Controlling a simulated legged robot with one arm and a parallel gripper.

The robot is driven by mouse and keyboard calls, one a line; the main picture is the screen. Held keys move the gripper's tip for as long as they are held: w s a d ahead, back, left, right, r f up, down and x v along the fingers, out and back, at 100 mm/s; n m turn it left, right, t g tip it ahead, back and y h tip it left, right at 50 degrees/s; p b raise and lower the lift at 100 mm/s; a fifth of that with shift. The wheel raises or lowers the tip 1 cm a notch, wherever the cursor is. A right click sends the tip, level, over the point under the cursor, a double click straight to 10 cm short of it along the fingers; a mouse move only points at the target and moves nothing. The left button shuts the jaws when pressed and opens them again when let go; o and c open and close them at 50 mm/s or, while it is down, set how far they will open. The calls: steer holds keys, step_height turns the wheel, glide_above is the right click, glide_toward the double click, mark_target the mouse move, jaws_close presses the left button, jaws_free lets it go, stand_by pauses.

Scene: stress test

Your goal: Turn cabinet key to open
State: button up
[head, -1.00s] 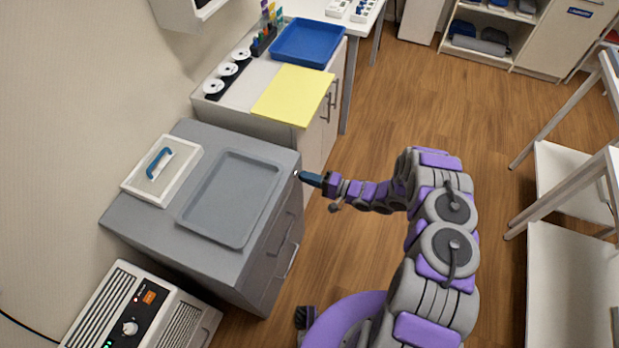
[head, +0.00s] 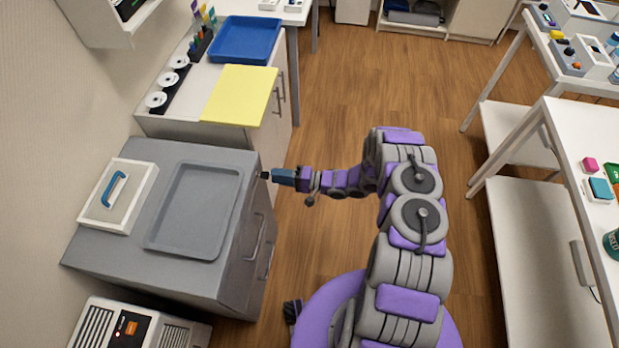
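The grey cabinet (head: 225,255) stands at the left with its handled front facing right. My gripper (head: 276,176) reaches in from the right, at the upper far part of that front. Its blue end points left at the cabinet. A small dark piece (head: 264,176) shows between the gripper tip and the front; I cannot tell whether it is the key or the lock. The key itself is not clearly visible. The fingers are too small to tell whether they are open or shut. The front looks closed, with its handles (head: 258,238) below my gripper.
A grey tray (head: 155,240) and a white-framed panel with a blue handle (head: 116,188) lie on the cabinet top. A counter with a yellow sheet (head: 238,95) and a blue tray (head: 245,40) stands behind. White tables (head: 530,230) stand at right.

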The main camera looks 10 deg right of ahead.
steer(key=p+v, duration=0.2)
steer(key=v, duration=1.2)
steer(key=shift+w, duration=0.1)
